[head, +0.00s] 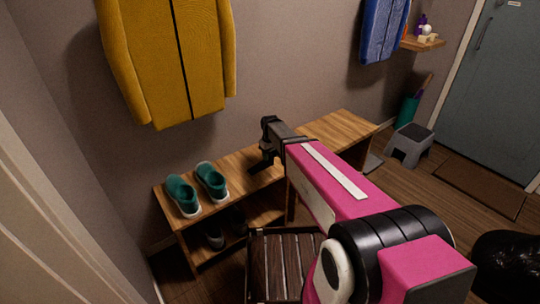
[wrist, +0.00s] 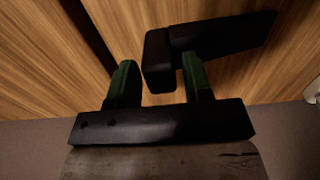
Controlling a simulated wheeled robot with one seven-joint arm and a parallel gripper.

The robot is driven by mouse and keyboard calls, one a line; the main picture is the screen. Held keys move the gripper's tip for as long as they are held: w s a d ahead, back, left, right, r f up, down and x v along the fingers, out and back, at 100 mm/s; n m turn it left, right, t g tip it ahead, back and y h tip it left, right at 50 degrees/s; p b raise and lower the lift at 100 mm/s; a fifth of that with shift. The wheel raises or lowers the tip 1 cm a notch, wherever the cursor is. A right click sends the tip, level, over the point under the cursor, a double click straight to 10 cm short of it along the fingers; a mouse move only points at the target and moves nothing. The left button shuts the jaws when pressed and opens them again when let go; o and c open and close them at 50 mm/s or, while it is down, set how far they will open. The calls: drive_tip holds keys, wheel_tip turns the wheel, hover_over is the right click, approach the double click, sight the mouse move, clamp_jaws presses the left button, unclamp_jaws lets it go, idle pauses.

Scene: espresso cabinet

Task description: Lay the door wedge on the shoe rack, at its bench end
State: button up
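The door wedge looks like the dark block (wrist: 225,36) in the wrist view, its thick end between my fingers and its length reaching right past the right finger. My gripper (wrist: 160,82) has green-sided fingers apart, one each side of that end, with a slim gap at the right finger. In the head view my gripper (head: 262,160) is low at the back of the wooden shoe rack (head: 240,170), right of the shoes. There the wedge cannot be told apart from my dark gripper. Whether the wedge rests on the wood is unclear.
Teal shoes (head: 198,187) stand on the rack's left part; more shoes (head: 215,236) are below. A dark slatted seat (head: 285,255) stands in front. A wooden top (head: 340,128) continues right, behind my arm. A grey step stool (head: 408,143) is farther right. A yellow coat (head: 170,60) hangs above.

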drive_tip(key=shift+o, duration=0.3)
drive_tip(key=shift+r, duration=0.1)
wheel_tip(320, 180, up, 12)
drive_tip(key=s+d+f+m, duration=0.3)
drive_tip(key=s+d, duration=0.4)
drive_tip(key=s, duration=0.3)
drive_tip(key=s+d+f+m, duration=0.3)
drive_tip(key=s+d, duration=0.4)
drive_tip(key=s, duration=0.4)
drive_tip(key=shift+s+d+f+m, duration=0.3)
drive_tip(key=shift+f+m, duration=0.1)
